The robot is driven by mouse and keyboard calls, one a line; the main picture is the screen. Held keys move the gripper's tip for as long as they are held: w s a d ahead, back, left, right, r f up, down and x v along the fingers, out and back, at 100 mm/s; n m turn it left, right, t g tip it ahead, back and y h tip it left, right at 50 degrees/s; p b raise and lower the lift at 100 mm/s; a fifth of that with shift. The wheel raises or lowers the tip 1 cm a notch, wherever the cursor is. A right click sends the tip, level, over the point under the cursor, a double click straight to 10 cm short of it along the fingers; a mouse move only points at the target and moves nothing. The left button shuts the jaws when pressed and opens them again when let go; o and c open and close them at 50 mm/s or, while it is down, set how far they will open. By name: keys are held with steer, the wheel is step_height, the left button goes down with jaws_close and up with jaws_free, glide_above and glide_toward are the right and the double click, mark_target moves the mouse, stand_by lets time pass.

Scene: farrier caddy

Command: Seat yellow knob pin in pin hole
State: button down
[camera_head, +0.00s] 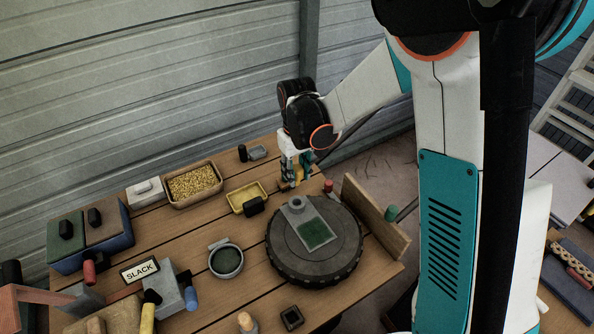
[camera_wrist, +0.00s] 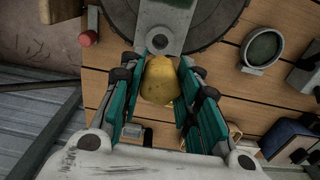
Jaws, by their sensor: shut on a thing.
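The yellow knob pin (camera_wrist: 160,82) is between the two teal fingers of my gripper (camera_wrist: 160,95) in the wrist view, and the gripper is shut on it. In the head view a bit of yellow shows at my gripper (camera_head: 293,182), above the table just behind the round black turntable (camera_head: 285,265). A grey metal plate (camera_head: 296,219) lies on the turntable. Its near-gripper end carries a round hole or boss (camera_head: 298,202), which also shows in the wrist view (camera_wrist: 159,42), just ahead of the knob. The pin's lower end is hidden under the knob.
A yellow tray (camera_head: 236,204) with a black block, a bin of yellow grain (camera_head: 194,188) and a round green-topped cup (camera_head: 226,261) stand left of the turntable. A red knob (camera_head: 328,186) stands close to my gripper. A wooden board (camera_head: 370,222) edges the right side.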

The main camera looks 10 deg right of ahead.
mark_target(297, 183)
steer(key=shift+f+b, duration=1.8)
steer(key=shift+f, duration=0.65)
steer(key=shift+f+b, duration=1.35)
steer(key=shift+f, duration=0.3)
steer(key=shift+f+b, duration=1.35)
steer(key=shift+f, duration=0.35)
stand_by(0.4)
steer(key=c, duration=1.1)
jaws_free()
step_height(297, 183, up, 12)
